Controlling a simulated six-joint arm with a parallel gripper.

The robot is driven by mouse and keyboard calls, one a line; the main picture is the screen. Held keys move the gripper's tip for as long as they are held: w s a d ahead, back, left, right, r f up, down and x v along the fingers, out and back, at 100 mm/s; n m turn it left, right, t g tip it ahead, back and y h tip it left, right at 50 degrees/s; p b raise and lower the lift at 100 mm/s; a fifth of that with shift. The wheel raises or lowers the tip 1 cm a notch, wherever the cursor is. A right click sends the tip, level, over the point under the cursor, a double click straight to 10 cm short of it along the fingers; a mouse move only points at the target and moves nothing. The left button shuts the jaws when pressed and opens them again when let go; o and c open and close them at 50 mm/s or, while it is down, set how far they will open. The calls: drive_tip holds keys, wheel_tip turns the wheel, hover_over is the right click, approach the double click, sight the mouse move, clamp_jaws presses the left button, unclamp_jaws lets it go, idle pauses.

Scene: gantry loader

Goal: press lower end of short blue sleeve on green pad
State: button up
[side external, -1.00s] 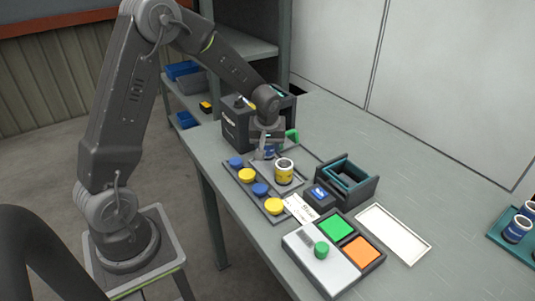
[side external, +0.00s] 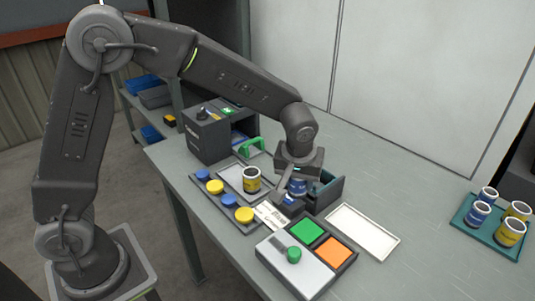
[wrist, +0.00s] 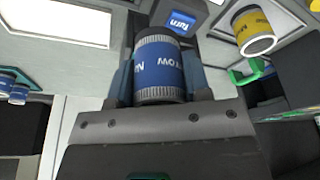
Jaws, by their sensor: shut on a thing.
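My gripper (side external: 296,172) is shut on the short blue sleeve (side external: 297,187), which sits between the two fingers. The wrist view shows the blue sleeve (wrist: 160,70) with white lettering and pale ribbed bands at its ends. The sleeve is above the bench beside the dark holder with a teal opening (side external: 330,190), partly hidden by the gripper. The green pad (side external: 306,232) lies nearer the camera, beside the orange pad (side external: 334,251), clear of the sleeve.
A yellow sleeve (side external: 251,180) stands on the grey tray beside blue and yellow knobs (side external: 229,201). A green knob (side external: 294,255) stands on the pad panel. An empty white tray (side external: 362,232) lies right of it. A teal tray (side external: 491,243) at right holds several sleeves.

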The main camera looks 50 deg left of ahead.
drive_tip(key=m, duration=0.1)
hover_over(309, 225)
drive_tip(key=s, duration=0.1)
drive_tip(key=shift+d+f, duration=0.15)
drive_tip(key=shift+f, duration=1.7)
drive_tip(key=shift+d+f, duration=0.1)
drive_tip(key=shift+f, duration=1.8)
drive_tip(key=shift+r, duration=3.05)
